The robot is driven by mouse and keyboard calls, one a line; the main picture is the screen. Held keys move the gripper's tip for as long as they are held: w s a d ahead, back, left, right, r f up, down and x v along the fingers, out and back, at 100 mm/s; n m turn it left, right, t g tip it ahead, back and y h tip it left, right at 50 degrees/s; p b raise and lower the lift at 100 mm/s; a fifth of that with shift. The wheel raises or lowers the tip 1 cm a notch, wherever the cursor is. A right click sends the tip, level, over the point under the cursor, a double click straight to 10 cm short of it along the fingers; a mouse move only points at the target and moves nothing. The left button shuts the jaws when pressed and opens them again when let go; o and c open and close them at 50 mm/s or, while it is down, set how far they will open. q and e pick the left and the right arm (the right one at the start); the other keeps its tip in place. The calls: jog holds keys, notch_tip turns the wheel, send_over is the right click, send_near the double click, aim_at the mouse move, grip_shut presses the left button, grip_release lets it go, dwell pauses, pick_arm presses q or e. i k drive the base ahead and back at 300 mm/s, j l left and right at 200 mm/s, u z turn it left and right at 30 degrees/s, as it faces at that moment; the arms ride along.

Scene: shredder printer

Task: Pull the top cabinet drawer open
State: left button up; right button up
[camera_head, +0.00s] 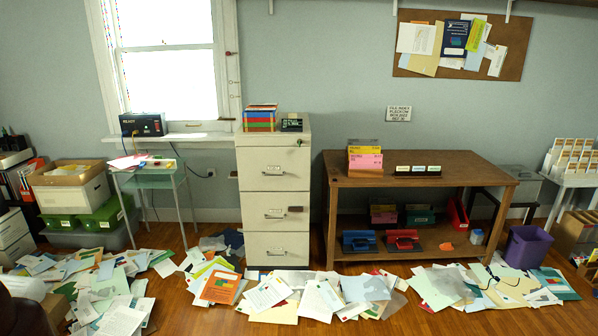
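A beige filing cabinet (275,215) stands against the wall near the middle of the head view. It has several stacked drawers. The top drawer (273,169) is shut, with a metal handle (272,171) in the middle of its front. A small lock-like part (299,141) sits at the upper right of the cabinet. Neither of my grippers shows clearly in this view, so their position relative to the drawer cannot be seen.
Loose papers (275,295) cover the floor in front of the cabinet. A brown wooden table (480,176) stands to the right, a small stand (150,180) to the left. Colored boxes (260,118) sit on the cabinet. Wood floor shows between papers (180,290).

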aim_at(263, 168)
jog(key=i, duration=3.4)
